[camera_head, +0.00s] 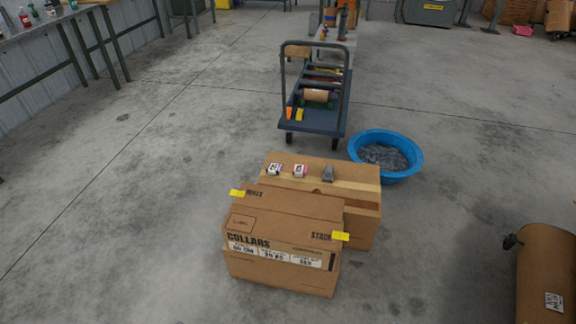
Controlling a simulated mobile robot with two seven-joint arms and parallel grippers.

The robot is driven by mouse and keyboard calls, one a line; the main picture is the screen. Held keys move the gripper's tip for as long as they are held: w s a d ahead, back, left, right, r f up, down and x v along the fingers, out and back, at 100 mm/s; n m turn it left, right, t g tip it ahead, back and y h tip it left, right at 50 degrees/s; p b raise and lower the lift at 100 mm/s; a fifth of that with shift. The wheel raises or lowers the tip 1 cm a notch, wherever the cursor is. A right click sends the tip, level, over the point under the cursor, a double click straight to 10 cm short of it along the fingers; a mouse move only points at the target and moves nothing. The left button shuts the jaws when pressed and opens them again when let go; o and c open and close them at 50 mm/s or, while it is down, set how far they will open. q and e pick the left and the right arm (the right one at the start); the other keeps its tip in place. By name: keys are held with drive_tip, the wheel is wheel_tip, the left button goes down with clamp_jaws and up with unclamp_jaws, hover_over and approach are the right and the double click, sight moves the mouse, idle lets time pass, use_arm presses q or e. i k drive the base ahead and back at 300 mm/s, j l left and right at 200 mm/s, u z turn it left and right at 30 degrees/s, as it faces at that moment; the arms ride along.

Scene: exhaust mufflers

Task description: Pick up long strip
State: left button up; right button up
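No long strip can be made out for certain. Two small yellow pieces show at the front cardboard box marked COLLARS (280,272): one yellow piece (237,193) at its upper left edge and another yellow piece (340,237) at its right edge. I cannot tell whether they belong to one strip. Thin red and yellow items (322,75) lie on the far part of the blue cart, too small to identify. Neither of my grippers is in view.
A second cardboard box (362,200) stands behind, with three small items on top. A blue basin (412,165) of grey pieces and a cart (318,122) stand beyond. A brown cylinder (543,265) is at right. The floor at left is clear.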

sight(348, 202)
drive_tip(key=i+j+z, duration=0.2)
drive_tip(key=i+j, duration=0.2)
drive_tip(key=j, duration=0.2)
drive_tip(key=i+j+z, duration=0.1)
drive_tip(key=j, duration=0.25)
drive_tip(key=i+j+z, duration=0.1)
drive_tip(key=i+j, duration=0.2)
